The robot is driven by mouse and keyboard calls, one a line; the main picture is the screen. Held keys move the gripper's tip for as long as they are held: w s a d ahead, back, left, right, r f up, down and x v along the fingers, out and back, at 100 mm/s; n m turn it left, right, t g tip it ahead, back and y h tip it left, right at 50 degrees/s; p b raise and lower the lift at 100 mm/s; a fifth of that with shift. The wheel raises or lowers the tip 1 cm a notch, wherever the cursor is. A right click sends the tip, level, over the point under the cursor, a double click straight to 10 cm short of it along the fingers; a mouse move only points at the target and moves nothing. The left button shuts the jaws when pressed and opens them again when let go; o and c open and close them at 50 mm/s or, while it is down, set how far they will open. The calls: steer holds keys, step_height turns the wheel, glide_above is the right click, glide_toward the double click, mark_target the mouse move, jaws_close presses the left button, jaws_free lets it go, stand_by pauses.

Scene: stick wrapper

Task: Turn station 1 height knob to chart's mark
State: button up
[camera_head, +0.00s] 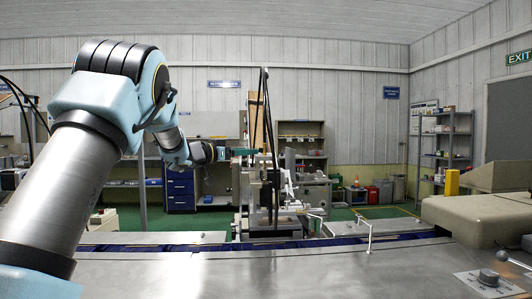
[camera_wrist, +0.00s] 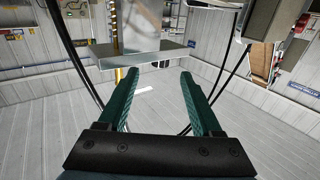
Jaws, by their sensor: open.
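My gripper (camera_head: 241,152) is at the middle of the head view, reaching to the metal machine station (camera_head: 262,190). In the wrist view its two green fingers (camera_wrist: 159,76) are apart, with nothing held between them. A shiny metal bracket (camera_wrist: 140,54) lies just beyond the fingertips there; I cannot tell whether they touch it. No height knob or chart can be made out clearly at the station. A round knob (camera_head: 488,277) on a small dial plate sits at the front right of the bench; I cannot tell if it is the station's knob.
A steel bench top (camera_head: 330,272) spans the front, with a small metal post frame (camera_head: 366,229) on it. Dark cables (camera_head: 265,105) rise at the station. A beige machine housing (camera_head: 480,215) stands at the right. Shelves and a blue drawer cabinet (camera_head: 181,190) are behind.

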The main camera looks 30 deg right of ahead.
mark_target(260, 150)
steer(key=p+x, duration=0.2)
steer(key=x, duration=0.6)
steer(key=shift+d, duration=0.2)
jaws_close()
